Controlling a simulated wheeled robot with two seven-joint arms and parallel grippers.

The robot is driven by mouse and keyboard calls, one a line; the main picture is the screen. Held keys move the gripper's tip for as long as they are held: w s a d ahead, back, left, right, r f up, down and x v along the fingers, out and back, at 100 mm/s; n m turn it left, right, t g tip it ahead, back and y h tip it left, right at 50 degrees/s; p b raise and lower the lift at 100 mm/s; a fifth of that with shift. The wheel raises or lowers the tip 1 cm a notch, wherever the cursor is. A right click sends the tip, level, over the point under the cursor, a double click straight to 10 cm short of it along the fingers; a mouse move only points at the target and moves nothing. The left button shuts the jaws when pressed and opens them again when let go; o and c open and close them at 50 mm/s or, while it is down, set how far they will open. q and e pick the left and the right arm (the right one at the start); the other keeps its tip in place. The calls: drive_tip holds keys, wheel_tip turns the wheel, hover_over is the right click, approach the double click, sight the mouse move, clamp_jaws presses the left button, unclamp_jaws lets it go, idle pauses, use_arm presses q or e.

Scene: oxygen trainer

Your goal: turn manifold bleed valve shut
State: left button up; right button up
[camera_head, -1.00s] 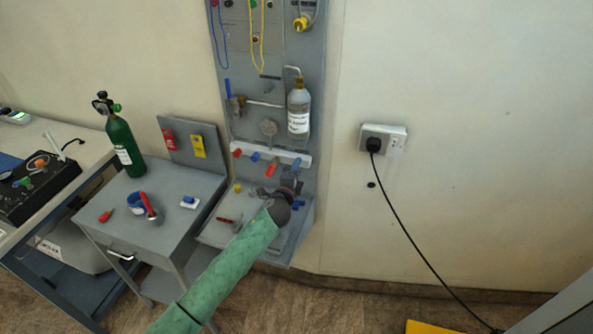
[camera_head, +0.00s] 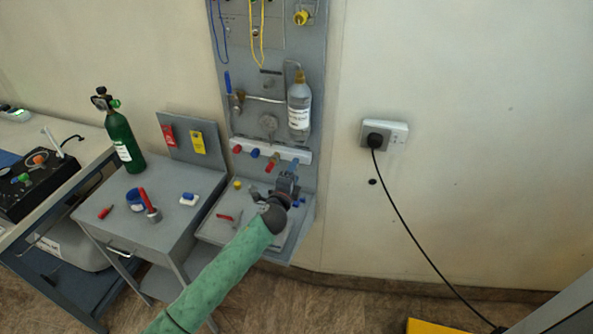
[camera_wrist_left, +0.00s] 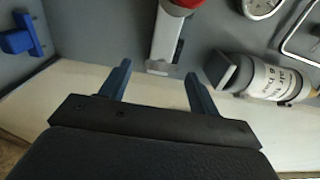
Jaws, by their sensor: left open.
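The white manifold bar (camera_head: 241,143) runs across the lower part of the grey wall panel. It carries a red knob (camera_head: 237,149), a blue knob (camera_head: 255,153) and a lower red knob (camera_head: 272,163). No readable label shows which one is the bleed valve. My left gripper (camera_head: 292,168) is just right of the lower red knob, in front of the bar's right end. In the left wrist view its fingers (camera_wrist_left: 158,76) are open and empty, with the bar's end (camera_wrist_left: 163,40) ahead and a red part (camera_wrist_left: 186,3) at the top edge. My right gripper does not show.
A labelled bottle (camera_head: 299,110) hangs above the bar and also shows right of the fingers in the wrist view (camera_wrist_left: 268,80). A round gauge (camera_wrist_left: 262,4) is near it. A grey trolley (camera_head: 172,228) with small parts and a green cylinder (camera_head: 122,140) stand left.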

use_arm(q)
drive_tip(key=shift+b+v, duration=0.55)
drive_tip(key=shift+v, duration=1.55)
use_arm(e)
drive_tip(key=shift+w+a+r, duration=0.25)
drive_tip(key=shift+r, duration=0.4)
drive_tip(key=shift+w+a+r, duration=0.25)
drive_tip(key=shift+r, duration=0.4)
